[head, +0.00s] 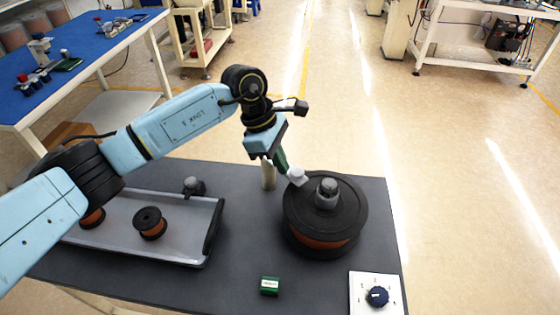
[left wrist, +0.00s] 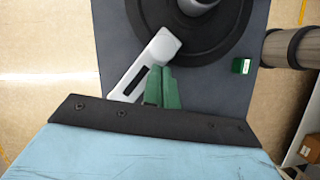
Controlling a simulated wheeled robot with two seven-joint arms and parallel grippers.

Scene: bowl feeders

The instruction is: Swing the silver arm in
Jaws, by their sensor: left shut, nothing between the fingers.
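The silver arm (left wrist: 146,64) is a pale flat bar with a dark slot, and its rounded end reaches over the rim of a large black reel (left wrist: 245,12). In the head view its end (head: 298,175) shows at the reel's left rim; the rest is hidden behind my gripper. The black reel (head: 345,205) has orange winding and a grey knob (head: 327,190). My left gripper (head: 284,166) has its green fingers shut and empty, close beside the silver arm. In the left wrist view the fingertips (left wrist: 161,72) look right against the bar's side; contact is not certain. My right gripper is out of view.
A beige post (head: 268,174) stands left of the reel. A grey tray (head: 180,235) with small spools (head: 150,222) lies at left. A green block (head: 270,286) and a dial panel (head: 362,292) are at the front. The dark tabletop (head: 235,290) is bare between them.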

